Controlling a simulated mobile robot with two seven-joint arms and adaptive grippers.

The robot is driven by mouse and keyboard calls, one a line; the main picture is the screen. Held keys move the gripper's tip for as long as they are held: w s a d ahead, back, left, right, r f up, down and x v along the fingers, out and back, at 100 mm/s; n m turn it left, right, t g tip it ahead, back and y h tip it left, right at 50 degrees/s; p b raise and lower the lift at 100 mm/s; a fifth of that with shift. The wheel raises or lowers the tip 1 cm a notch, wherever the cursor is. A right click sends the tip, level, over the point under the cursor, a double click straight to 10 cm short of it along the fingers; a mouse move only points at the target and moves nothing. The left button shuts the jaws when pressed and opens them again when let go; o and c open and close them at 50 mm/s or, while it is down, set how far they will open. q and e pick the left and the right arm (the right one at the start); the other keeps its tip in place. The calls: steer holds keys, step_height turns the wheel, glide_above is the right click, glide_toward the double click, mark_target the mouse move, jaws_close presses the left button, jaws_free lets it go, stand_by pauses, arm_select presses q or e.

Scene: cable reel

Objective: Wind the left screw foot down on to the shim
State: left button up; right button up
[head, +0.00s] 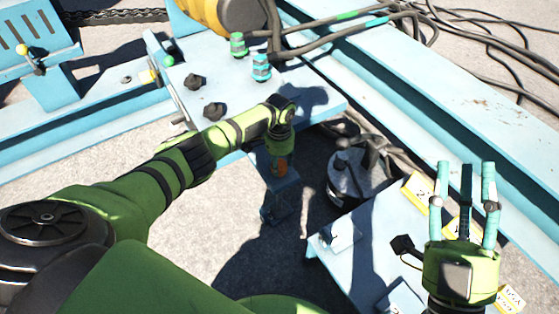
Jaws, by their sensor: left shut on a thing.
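My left arm reaches in from the left, and its wrist bends down near the blue bench's front edge. My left gripper (279,152) is mostly hidden under the wrist. It is shut around the top of what looks like the left screw foot (280,168), a small orange and dark part over a blue bracket plate (286,187). A dark blue piece (277,211) lies lower in shadow; I cannot tell whether it is the shim, or whether the foot touches it. My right gripper (466,180) is open and empty, its teal fingers spread and pointing up the picture.
The blue bench plate (235,75) carries dark knobs (213,112) and cable connectors (261,67). A dark round container (358,175) stands right of the foot. A blue table (350,265) with yellow labels (418,190) lies by my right gripper. Cables (480,50) run across the top right.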

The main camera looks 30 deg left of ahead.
mark_target(279, 164)
arm_select(q)
steer(key=shift+s+a+f, duration=0.1)
steer(key=shift+s+f, duration=0.15)
steer(key=shift+s, duration=0.1)
steer(key=o, duration=1.2)
steer(key=shift+c, duration=0.2)
steer(key=shift+w+r, duration=0.1)
steer(key=shift+w, duration=0.05)
steer(key=shift+r, duration=0.1)
steer(key=shift+w+r, duration=0.1)
steer(key=shift+r, duration=0.1)
step_height(279, 164, up, 12)
steer(key=shift+f, duration=0.25)
